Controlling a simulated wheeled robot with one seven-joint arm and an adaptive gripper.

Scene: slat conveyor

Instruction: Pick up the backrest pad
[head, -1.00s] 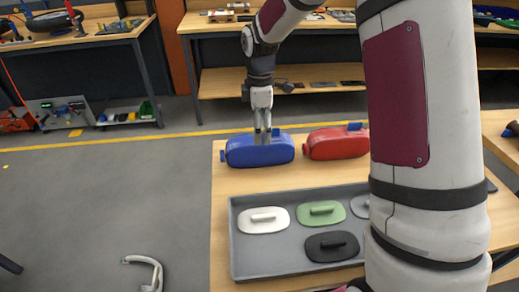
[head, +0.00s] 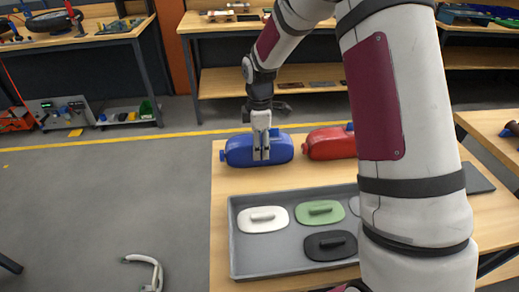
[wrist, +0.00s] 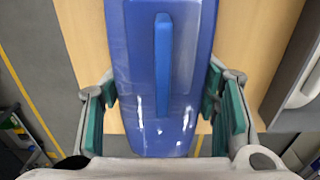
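A glossy blue long rounded pad-like body (head: 238,152) with a raised strip along its top lies at the back left of the table. In the wrist view it (wrist: 140,60) runs lengthwise between the fingers. My gripper (head: 261,153) points down at it in the head view and covers part of its middle. In the wrist view my gripper (wrist: 164,112) is open, with a green-padded finger on each side of the blue body; I cannot tell whether they touch it. Several flat oval pads with handles lie in the grey tray: white (head: 262,219), green (head: 320,212), black (head: 330,245). Which thing is the backrest pad is unclear.
A red rounded body (head: 328,143) lies right of the blue one. The grey tray (head: 240,262) stands in front on the wooden table (head: 222,210). My arm hides the tray's right part. Open floor lies to the left.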

